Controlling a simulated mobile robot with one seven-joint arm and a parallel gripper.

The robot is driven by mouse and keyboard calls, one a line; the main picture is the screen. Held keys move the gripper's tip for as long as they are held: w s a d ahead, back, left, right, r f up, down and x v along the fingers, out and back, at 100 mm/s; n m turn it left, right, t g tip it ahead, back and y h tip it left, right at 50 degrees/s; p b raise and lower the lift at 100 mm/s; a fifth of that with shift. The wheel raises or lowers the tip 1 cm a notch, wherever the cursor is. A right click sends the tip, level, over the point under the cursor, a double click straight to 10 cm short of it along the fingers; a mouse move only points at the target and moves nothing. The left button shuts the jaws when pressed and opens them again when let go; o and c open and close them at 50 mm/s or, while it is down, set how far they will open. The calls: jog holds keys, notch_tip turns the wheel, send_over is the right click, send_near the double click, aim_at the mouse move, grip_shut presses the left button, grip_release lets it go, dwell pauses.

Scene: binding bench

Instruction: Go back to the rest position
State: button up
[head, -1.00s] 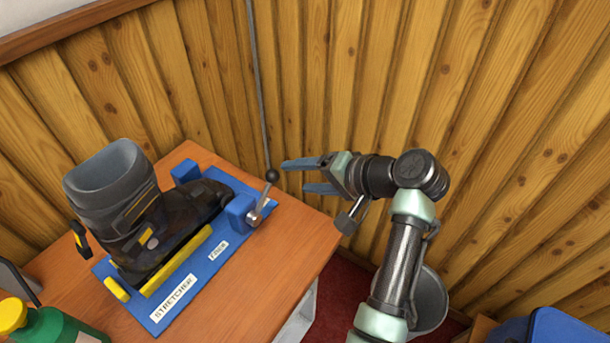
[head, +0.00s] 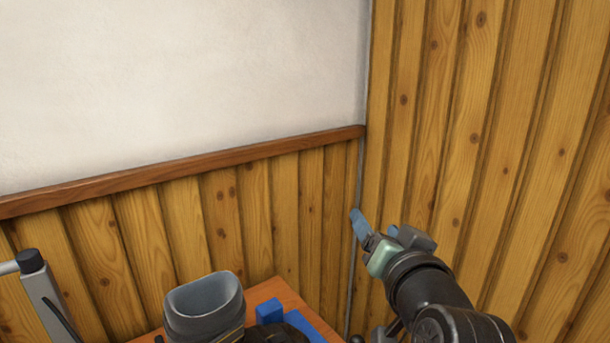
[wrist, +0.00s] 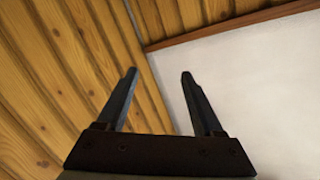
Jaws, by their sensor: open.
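My gripper (head: 374,226) is raised at the lower right of the head view, in front of the wood-panelled corner. It is empty and points up and away. In the wrist view my gripper (wrist: 158,76) shows two dark fingers spread apart, with only wall behind them. The grey ski boot (head: 205,307) stands on the bench at the bottom of the head view, left of my gripper and apart from it. Only its upper part shows.
The wooden bench top (head: 290,295) and part of the blue stretcher (head: 270,311) show at the bottom edge. Wood-panelled walls (head: 500,150) meet at a corner behind my gripper. A grey upright piece with a black knob (head: 31,260) stands at the lower left.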

jog(key=s+a+r+n+t, duration=0.1)
jog(key=s+a+r+t, duration=0.2)
jog(key=s+r, duration=0.3)
jog(key=s+a+r+n+t, duration=0.2)
jog(key=s+a+r+t, duration=0.2)
jog(key=r, duration=0.8)
jog(key=s+a+r+n+t, duration=0.1)
jog(key=s+a+r+t, duration=0.3)
jog(key=s+r, duration=0.5)
jog(key=shift+r+h, duration=0.25)
jog(key=shift+h, duration=0.15)
